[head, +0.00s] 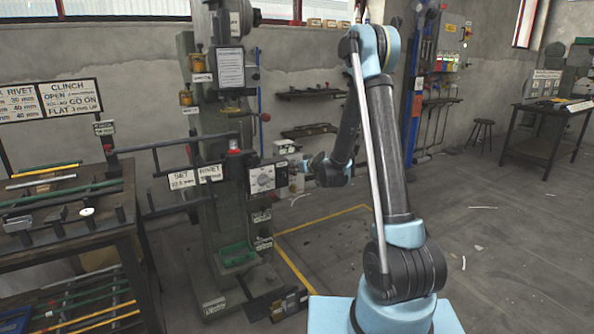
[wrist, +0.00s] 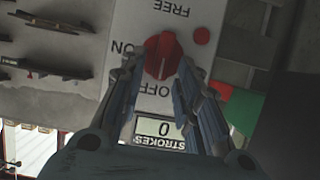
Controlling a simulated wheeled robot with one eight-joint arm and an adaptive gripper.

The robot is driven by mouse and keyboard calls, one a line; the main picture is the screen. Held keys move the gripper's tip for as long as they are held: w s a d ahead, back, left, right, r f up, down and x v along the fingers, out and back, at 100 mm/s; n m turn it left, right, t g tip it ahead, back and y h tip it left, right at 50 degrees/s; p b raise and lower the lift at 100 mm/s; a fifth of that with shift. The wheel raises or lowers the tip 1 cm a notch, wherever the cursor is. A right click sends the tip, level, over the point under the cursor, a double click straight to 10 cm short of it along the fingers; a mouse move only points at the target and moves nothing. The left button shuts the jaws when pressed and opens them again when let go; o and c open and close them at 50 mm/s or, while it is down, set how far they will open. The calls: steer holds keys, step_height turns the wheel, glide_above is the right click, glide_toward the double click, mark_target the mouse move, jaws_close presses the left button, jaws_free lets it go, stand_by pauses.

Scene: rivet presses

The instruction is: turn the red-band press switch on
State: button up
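The grey-green press (head: 215,165) stands left of my arm, with a red cap (head: 234,146) at mid-height. Its white switch panel (head: 262,178) faces my gripper (head: 292,178). In the wrist view the panel (wrist: 125,25) appears upside down, with FREE, ON and OFF lettering and a counter (wrist: 164,129) reading 0 above STROKES. The red switch knob (wrist: 161,57) lies between the fingertips of my gripper (wrist: 160,65), its ridge roughly upright in that picture. The fingers are apart on either side; firm contact is not visible. Which label the knob points to is unclear.
A workbench (head: 75,235) with rods and tools stands at left. Signs (head: 195,178) and a bar jut from the press. A green tray (head: 237,254) sits low on the press. A table (head: 545,125) stands far right. The floor at right is mostly open.

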jaws_close()
steer(key=shift+w+d, duration=0.1)
steer(key=shift+w+d+f+m+g+y, duration=0.35)
steer(key=shift+m+y, duration=0.9)
steer(key=shift+m, duration=1)
steer(key=shift+w+d+f+m+g+y, duration=0.15)
steer(key=shift+d+f+m+y, duration=0.4)
steer(key=shift+m+y, duration=1.2)
steer(key=shift+w+d+f+m+g+y, duration=0.1)
steer(key=shift+w+d+f+m+y, duration=0.45)
steer(key=shift+m, duration=2.15)
steer(key=shift+s+a+y, duration=0.2)
steer(key=shift+s+y, duration=0.05)
